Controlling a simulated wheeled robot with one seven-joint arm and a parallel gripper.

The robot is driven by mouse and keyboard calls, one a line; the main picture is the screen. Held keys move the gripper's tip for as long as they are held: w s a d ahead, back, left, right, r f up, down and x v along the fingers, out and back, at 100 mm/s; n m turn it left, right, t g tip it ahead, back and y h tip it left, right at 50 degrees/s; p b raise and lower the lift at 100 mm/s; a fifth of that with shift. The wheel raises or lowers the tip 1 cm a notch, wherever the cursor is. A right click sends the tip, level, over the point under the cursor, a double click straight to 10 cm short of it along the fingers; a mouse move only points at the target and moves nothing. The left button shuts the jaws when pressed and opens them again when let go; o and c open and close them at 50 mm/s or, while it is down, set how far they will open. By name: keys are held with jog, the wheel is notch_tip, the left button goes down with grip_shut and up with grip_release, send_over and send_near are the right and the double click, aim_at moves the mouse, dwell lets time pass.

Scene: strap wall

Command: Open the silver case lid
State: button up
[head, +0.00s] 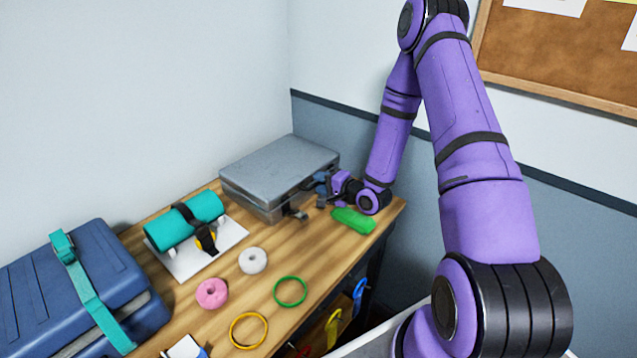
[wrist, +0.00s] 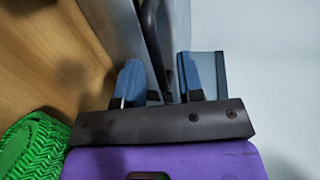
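The silver case (head: 277,168) stands at the back of the wooden table with its flat lid lying shut on top. A dark latch or fitting (head: 296,212) shows low on its front. My gripper (head: 320,184) is at the case's front right side. In the wrist view my gripper (wrist: 160,82) has its two blue fingers apart. A dark bar (wrist: 151,38), perhaps the case's handle, runs between them beside the grey case wall (wrist: 112,25). I see some space on the bar's sides, and cannot tell whether a finger touches it.
A green textured object (head: 353,220) lies just below my gripper. A teal roll on a white board (head: 205,251), white and pink rings, green and yellow hoops and a blue strapped case (head: 92,278) fill the left and front. The wall is close behind the silver case.

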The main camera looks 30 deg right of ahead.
jog(key=shift+w+a+f, duration=0.15)
jog(key=shift+w+a, duration=0.15)
jog(key=shift+w, duration=0.3)
grip_shut()
